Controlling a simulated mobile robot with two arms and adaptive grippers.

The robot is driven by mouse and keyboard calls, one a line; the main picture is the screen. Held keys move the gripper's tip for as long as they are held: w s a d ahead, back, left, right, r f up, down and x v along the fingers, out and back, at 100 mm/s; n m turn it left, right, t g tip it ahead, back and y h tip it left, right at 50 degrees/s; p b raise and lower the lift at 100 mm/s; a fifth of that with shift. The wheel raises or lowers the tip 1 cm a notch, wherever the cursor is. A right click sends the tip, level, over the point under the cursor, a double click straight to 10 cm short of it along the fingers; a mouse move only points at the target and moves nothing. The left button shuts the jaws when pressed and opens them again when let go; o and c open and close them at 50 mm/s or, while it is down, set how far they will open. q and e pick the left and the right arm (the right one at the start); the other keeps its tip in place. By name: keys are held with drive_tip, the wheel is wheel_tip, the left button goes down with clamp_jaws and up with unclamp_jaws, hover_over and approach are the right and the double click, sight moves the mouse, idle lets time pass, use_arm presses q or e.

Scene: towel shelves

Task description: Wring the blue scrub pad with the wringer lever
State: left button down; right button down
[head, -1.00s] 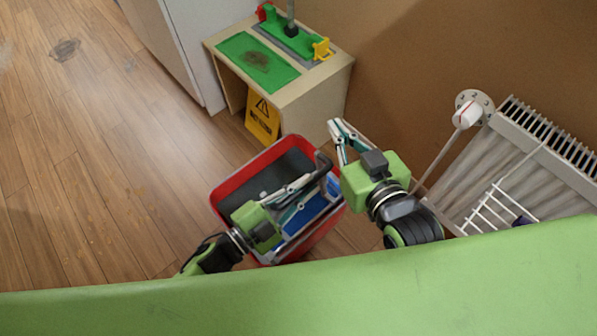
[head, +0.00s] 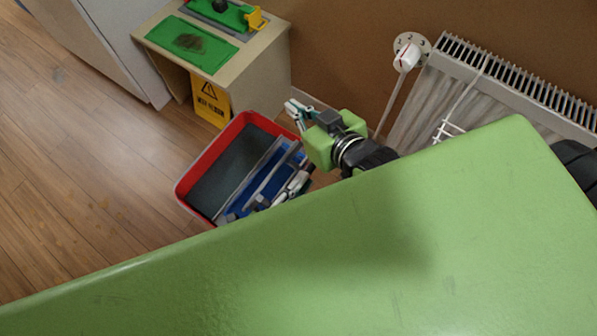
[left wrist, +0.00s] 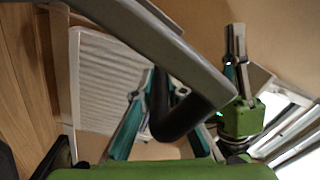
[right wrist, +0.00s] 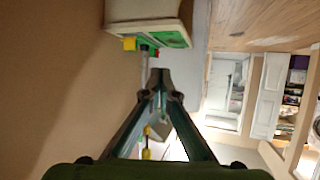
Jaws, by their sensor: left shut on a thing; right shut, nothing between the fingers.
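The red-rimmed bucket (head: 189,172) stands on the floor with a wringer of grey bars inside it. A blue surface (head: 264,190) shows between the bars; I cannot tell whether it is the scrub pad. In the left wrist view, the grey wringer lever (left wrist: 150,42) crosses close up and ends in a black grip (left wrist: 178,122). My left gripper (left wrist: 160,95) is shut on that grip; in the head view it is low over the bucket, partly hidden by my green body. My right gripper (head: 294,108) is shut and empty, beside the bucket's far right corner.
A radiator (head: 440,95) with a valve knob (head: 406,58) is on the right wall.

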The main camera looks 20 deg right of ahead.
use_arm(q)
drive_tip(key=shift+f, duration=0.25)
use_arm(e)
drive_tip(key=shift+s+a, duration=0.1)
use_arm(q)
drive_tip(key=c, duration=2.1)
unclamp_jaws()
drive_tip(key=shift+o, duration=0.3)
drive_tip(key=shift+r, duration=0.1)
use_arm(e)
drive_tip(key=shift+f, duration=0.1)
use_arm(q)
drive_tip(key=shift+a, duration=0.15)
drive_tip(key=v, duration=1.1)
drive_tip(key=shift+s+a+r, duration=0.15)
drive_tip(key=shift+s+a, duration=0.05)
drive_tip(key=shift+a, duration=0.05)
use_arm(e)
drive_tip(key=shift+s+a+r, duration=0.4)
drive_tip(key=shift+r, duration=0.1)
